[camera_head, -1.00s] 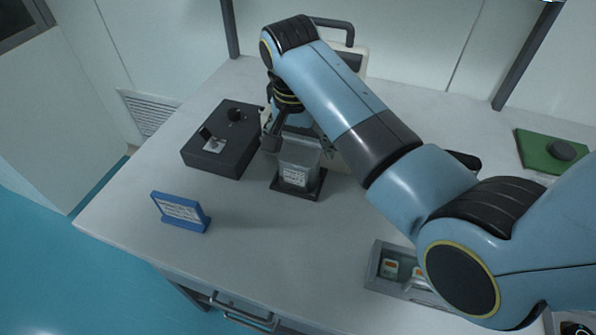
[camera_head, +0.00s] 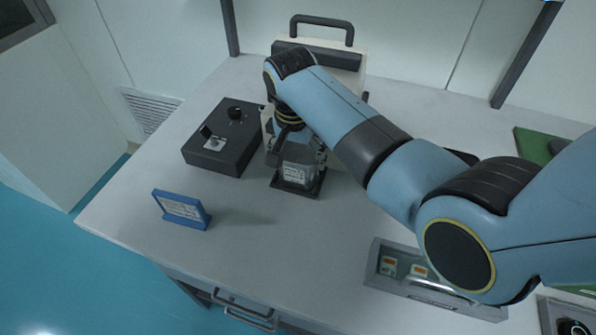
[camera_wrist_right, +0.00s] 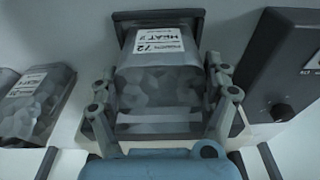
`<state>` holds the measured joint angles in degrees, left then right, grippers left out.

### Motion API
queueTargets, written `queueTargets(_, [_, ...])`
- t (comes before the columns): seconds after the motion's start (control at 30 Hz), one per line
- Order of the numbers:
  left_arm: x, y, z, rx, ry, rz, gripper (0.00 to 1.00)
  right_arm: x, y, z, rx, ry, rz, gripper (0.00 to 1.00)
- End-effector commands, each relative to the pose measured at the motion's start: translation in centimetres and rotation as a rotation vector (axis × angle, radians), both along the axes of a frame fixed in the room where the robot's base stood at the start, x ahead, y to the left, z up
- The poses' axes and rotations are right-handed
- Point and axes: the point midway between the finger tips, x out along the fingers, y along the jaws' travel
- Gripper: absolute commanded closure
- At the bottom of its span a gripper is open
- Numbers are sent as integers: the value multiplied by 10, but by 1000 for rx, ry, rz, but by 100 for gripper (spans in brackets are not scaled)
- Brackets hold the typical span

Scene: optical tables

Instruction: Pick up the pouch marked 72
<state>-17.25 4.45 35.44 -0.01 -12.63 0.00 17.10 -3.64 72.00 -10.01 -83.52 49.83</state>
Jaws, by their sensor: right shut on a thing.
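The pouch marked 72 (camera_wrist_right: 158,75) is a grey, shiny pouch with a white label, seen in the right wrist view. It also shows in the head view (camera_head: 297,174), upright at a dark stand (camera_head: 312,192). My right gripper (camera_wrist_right: 165,98) is shut on the pouch, one finger at each side; in the head view the gripper (camera_head: 296,153) comes down on it from above. The pouch's lower end is at the stand; I cannot tell whether it touches. My left gripper is not in view.
A black box with a knob (camera_head: 215,160) stands close left. A blue sign (camera_head: 182,211) is in front. A grey tray (camera_head: 375,272) with small items lies at right. Behind is a pale machine with a handle (camera_head: 350,62). Another pouch (camera_wrist_right: 32,105) lies left in the wrist view.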

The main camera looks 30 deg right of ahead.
Motion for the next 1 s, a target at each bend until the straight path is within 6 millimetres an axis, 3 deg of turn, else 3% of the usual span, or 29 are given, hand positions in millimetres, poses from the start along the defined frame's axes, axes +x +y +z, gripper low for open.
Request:
queueTargets(0.03, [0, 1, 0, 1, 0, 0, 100, 0, 0, 0, -1, 1, 0, 56])
queueTargets(0.2, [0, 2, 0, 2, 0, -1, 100, 0, 0, 0, -1, 1, 0, 78])
queueTargets(0.57, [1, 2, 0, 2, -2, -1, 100, 1, 0, 7, 0, -3, -1, 78])
queueTargets(0.8, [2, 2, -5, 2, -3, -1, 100, 2, 0, 40, 0, -6, 0, 78])
queueTargets(1.0, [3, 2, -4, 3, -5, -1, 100, -34, 0, 60, 0, -2, -1, 78])
